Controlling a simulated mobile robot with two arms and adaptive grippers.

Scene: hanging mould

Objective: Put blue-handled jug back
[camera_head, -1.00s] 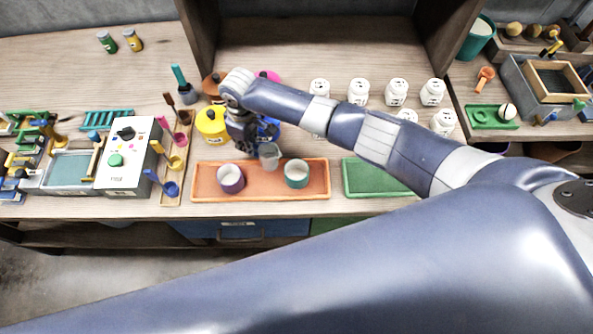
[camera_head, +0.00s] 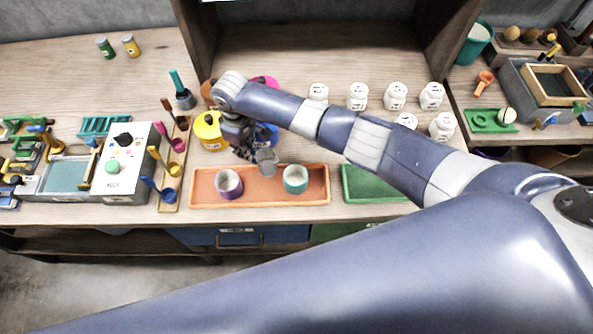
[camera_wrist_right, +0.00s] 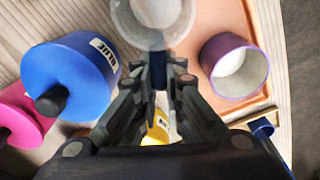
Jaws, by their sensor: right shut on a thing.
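My right gripper (camera_head: 248,150) is shut on the handle of a small grey, see-through jug (camera_head: 265,161). The jug is above the back edge of the orange tray (camera_head: 318,170), behind and between the two cups. In the right wrist view the jug (camera_wrist_right: 152,18) is at the top, with a dark blue handle (camera_wrist_right: 159,70) between the fingertips (camera_wrist_right: 160,82). I cannot tell whether the jug touches the tray or counter. My left gripper is not in view.
A purple cup (camera_head: 229,184) and a teal cup (camera_head: 295,179) stand on the orange tray. A blue pot (camera_wrist_right: 68,76) is beside the gripper, with a yellow pot (camera_head: 208,130) nearby. A rack (camera_head: 169,196) of coloured scoops stands left. White jars (camera_head: 357,96) stand right.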

